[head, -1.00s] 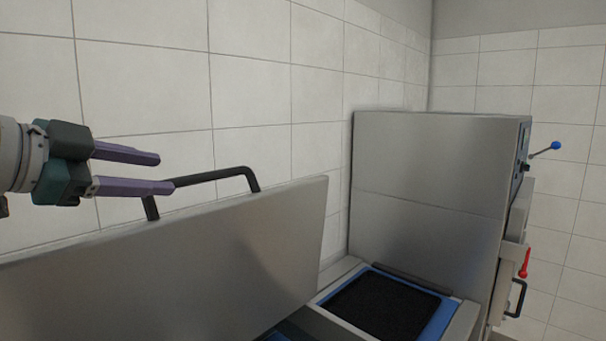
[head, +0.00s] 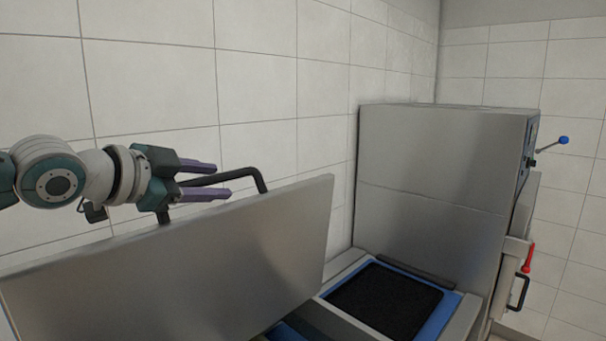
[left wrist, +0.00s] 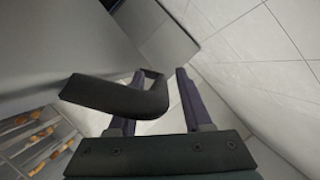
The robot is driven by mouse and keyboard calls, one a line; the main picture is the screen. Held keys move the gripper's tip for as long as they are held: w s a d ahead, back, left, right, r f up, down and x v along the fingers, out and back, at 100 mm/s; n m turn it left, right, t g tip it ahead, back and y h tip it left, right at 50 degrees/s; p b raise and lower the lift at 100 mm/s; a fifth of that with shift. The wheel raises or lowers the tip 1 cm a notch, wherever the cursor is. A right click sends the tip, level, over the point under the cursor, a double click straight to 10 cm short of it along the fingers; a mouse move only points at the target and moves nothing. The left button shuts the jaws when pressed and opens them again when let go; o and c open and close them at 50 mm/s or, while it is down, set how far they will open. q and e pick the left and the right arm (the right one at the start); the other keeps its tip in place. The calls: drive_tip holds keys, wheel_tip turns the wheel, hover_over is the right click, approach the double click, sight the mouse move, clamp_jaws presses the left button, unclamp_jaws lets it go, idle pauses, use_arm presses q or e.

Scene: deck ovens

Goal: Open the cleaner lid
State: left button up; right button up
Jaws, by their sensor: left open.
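The cleaner lid (head: 225,255) is a large steel panel standing raised and steeply tilted in the head view. A black bar handle (head: 253,176) is on its top edge. My left gripper (head: 212,180) is open at the handle, with its purple fingers above and below the bar in the head view. In the left wrist view the handle (left wrist: 115,97) crosses in front of one finger, and its bent end lies between the two open fingers (left wrist: 160,98). I cannot tell whether they touch it. The lid's lower edge is partly hidden. My right gripper is not in view.
A tall steel machine (head: 440,160) stands to the right, with a blue-knobbed lever (head: 563,140) and a red handle (head: 529,258). A dark, blue-edged recess (head: 385,300) lies before it. A tiled wall (head: 260,85) is close behind the lid.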

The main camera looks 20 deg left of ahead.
use_arm(q)
drive_tip(key=shift+c, duration=0.3)
clamp_jaws()
idle(1.1)
